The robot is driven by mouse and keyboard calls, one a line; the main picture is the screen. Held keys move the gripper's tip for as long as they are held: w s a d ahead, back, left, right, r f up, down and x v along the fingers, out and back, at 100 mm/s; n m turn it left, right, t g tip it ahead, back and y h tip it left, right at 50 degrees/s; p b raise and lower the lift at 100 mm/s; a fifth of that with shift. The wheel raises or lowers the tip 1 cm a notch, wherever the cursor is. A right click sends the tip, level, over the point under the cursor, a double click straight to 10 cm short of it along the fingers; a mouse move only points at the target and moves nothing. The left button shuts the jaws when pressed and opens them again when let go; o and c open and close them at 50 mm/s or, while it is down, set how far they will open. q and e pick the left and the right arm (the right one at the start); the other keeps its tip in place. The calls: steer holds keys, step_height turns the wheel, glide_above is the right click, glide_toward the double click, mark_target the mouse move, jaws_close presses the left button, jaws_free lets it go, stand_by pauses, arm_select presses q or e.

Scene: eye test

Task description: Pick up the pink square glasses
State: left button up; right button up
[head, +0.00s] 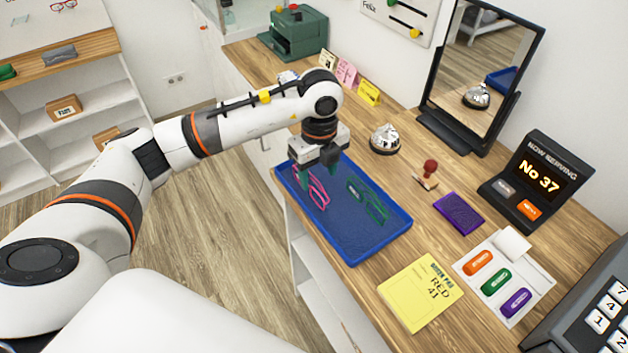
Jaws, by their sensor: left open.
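The pink glasses (318,189) lie in the left part of a blue tray (352,258) on the wooden counter. Green glasses (368,200) lie in the same tray, to the right of the pink ones. My left gripper (319,176) is open and points down over the tray's far left part, right at the pink glasses. It hides part of them, and I cannot tell whether its fingers touch them. My right gripper does not show.
A silver bell (385,139), a red-handled stamp (428,175) and a purple pad (458,213) stand right of the tray. A yellow card (420,292) lies in front. A mirror (487,65) and a number display (537,183) stand behind.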

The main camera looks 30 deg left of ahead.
mark_target(319, 185)
arm_select(q)
step_height(319, 185, down, 3)
steer(key=shift+d+r+p, duration=0.1)
steer(key=shift+p, duration=0.75)
step_height(319, 185, down, 2)
steer(key=shift+f, duration=0.3)
steer(key=shift+w, duration=0.1)
steer(key=c, duration=1)
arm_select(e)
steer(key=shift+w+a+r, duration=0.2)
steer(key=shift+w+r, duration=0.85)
